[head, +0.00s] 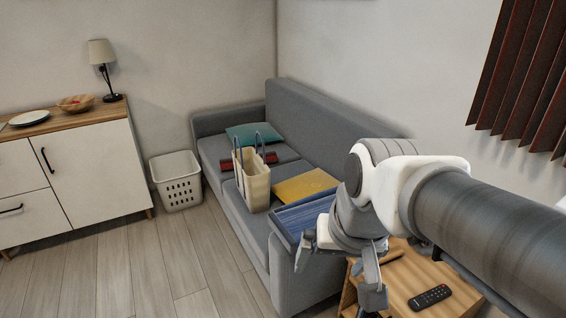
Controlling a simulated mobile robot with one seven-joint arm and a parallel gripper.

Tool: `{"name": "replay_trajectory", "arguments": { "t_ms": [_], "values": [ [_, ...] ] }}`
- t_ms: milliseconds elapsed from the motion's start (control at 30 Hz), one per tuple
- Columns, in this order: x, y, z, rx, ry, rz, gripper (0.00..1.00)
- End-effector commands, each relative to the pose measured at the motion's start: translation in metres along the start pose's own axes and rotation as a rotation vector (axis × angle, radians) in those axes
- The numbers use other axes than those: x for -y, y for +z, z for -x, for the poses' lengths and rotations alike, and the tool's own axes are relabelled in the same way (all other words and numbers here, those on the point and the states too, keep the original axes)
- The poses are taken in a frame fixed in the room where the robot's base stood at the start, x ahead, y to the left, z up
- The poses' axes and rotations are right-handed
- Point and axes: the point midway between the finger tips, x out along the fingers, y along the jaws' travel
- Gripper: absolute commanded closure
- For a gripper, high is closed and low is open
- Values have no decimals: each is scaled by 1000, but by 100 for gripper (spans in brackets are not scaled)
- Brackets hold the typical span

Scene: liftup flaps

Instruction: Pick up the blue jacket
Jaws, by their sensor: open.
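A blue, flat, folded-looking item (298,217), which I take for the blue jacket, lies at the near end of the grey sofa (232,218). Its right part is hidden behind my arm. My gripper (338,272) is open, with its fingers apart and pointing down. It shows in front of and to the right of the blue item, close to the sofa's near end. Nothing shows between the fingers. I cannot tell whether the left finger touches the blue item or the sofa.
A cream bag (254,184) with blue handles, a yellow item (304,185), a red-and-dark item (262,161) and a teal cushion (253,135) are on the sofa. A wooden side table (403,289) with a black remote (430,297) stands right of my gripper.

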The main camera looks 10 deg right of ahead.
Motion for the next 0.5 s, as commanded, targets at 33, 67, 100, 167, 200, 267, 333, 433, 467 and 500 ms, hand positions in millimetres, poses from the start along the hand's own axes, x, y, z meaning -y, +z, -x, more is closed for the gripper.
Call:
{"name": "replay_trajectory", "arguments": {
  "t_ms": [33,67,100,167,200,267,333,433,467,500],
  "values": [
    [0,-4,-5,44,0,-53,0],
    [1,-6,-9,68,-2,-90,0],
    [2,-9,-15,101,-3,-140,0],
    [4,-12,-26,158,-8,-223,0],
    [5,-11,-36,205,-18,-287,0],
    [8,-8,-52,284,-41,-393,0],
    [13,-5,-69,374,-70,-518,0],
    [20,-2,-91,504,-114,-703,0],
    [22,-2,-97,542,-127,-758,0],
    [25,-2,-105,593,-145,-832,0]
  ]
}}
